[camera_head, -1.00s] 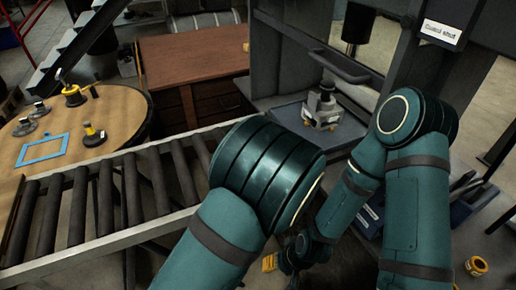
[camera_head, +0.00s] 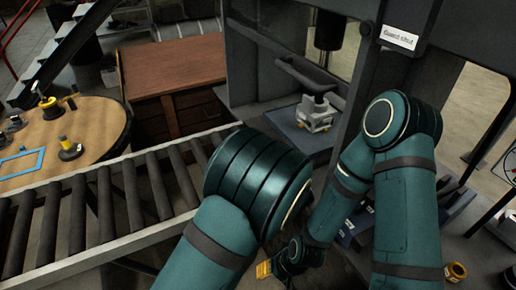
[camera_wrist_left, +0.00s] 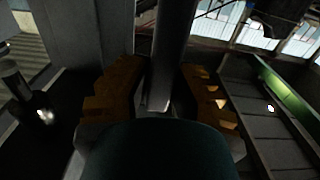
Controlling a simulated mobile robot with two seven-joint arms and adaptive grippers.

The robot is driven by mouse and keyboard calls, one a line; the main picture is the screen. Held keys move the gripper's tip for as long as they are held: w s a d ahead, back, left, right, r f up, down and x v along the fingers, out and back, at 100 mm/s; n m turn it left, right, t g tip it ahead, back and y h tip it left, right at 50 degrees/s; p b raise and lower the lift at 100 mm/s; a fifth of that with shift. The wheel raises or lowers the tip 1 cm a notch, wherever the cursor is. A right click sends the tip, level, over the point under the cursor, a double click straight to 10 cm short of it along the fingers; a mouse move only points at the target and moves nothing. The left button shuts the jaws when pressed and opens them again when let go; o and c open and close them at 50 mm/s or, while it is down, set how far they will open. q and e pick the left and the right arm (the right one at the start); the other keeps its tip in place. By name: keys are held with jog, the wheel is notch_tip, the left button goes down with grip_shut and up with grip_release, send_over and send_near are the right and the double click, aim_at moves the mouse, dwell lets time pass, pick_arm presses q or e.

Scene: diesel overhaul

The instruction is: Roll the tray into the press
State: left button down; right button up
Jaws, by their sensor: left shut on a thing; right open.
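A blue-grey tray (camera_head: 288,128) lies flat inside the press (camera_head: 258,62), at the upper middle of the head view. A pale block with a dark top (camera_head: 314,114) stands upright on it. My left arm's big joint covers the space in front, and my left gripper is hidden in the head view. In the left wrist view my left gripper (camera_wrist_left: 160,98) is shut on a dark grey bar (camera_wrist_left: 170,55) between its orange fingers. I cannot tell which part the bar belongs to. My right gripper (camera_head: 266,268) is open, low and in front of the press, its fingertips partly hidden.
A roller conveyor (camera_head: 110,205) runs from the lower left towards the press. A round wooden table (camera_head: 95,118) with a blue frame (camera_head: 22,162) and small parts stands at left. A brown desk (camera_head: 175,68) is behind. A "Guard shut" label (camera_head: 399,38) is on the press.

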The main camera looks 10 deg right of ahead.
pick_arm(q)
jog(key=shift+d+r, duration=0.1)
jog(key=shift+r, duration=0.05)
jog(key=c, duration=1.2)
grip_release()
jog(key=o, duration=0.4)
jog(key=shift+w+d, duration=0.1)
jog(key=shift+d, duration=0.05)
notch_tip(320, 180, up, 10)
jog(key=shift+f, duration=0.1)
